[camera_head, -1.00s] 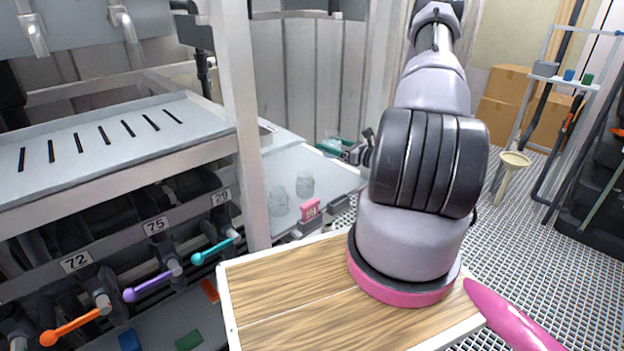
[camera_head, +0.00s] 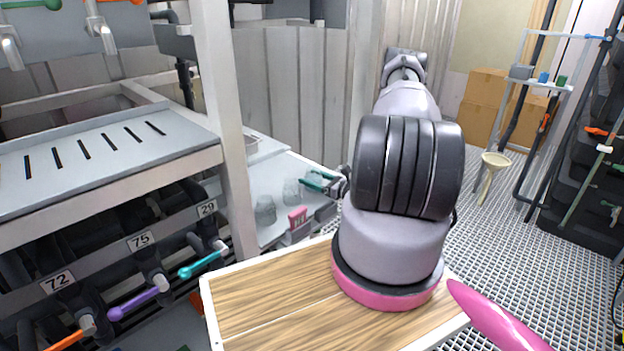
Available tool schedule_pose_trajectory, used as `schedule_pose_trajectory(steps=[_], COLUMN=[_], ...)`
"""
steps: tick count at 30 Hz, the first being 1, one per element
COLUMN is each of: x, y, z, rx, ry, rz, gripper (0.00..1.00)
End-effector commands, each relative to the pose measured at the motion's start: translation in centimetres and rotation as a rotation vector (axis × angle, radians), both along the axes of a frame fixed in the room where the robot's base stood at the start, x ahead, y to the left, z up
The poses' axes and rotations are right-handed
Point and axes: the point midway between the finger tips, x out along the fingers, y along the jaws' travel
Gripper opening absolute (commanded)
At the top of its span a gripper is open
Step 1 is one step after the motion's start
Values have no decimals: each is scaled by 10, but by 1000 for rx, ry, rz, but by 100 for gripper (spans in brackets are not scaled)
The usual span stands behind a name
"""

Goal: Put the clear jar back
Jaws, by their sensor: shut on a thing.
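My gripper (camera_head: 320,181) is at the far end of my arm, low over the pale counter (camera_head: 275,232), with green parts at its end. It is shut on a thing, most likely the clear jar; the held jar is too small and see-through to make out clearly. Two other clear, faint vessels stand upright on the counter: one at the left (camera_head: 265,211) and one nearer my gripper (camera_head: 292,192). The gripper's green end is just right of the nearer vessel; I cannot tell whether they touch. My arm hides part of the counter's right side.
A pink tag (camera_head: 297,217) stands at the counter's front edge. A pale post (camera_head: 222,130) rises left of the counter. A slotted rack (camera_head: 100,145) with coloured valve handles is at the left. A funnel (camera_head: 494,162) stands at the right above the open grating floor.

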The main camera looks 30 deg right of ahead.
Motion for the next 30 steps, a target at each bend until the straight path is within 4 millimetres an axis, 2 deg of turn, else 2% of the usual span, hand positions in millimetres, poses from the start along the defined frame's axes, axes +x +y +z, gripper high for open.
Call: schedule_pose_trajectory(steps=[5,6,7,8,17,23,30], x=[0,0,0,0,0,-27,-72], y=[0,0,0,0,0,-16,-42], z=[-3,-3,-3,-3,1,0,0], rx=[1,1,1,1,0,3,1], ry=[0,0,0,0,0,3,2], rz=[0,0,0,0,0,-5,-4], gripper=[1,85,96,100,100,100,100])
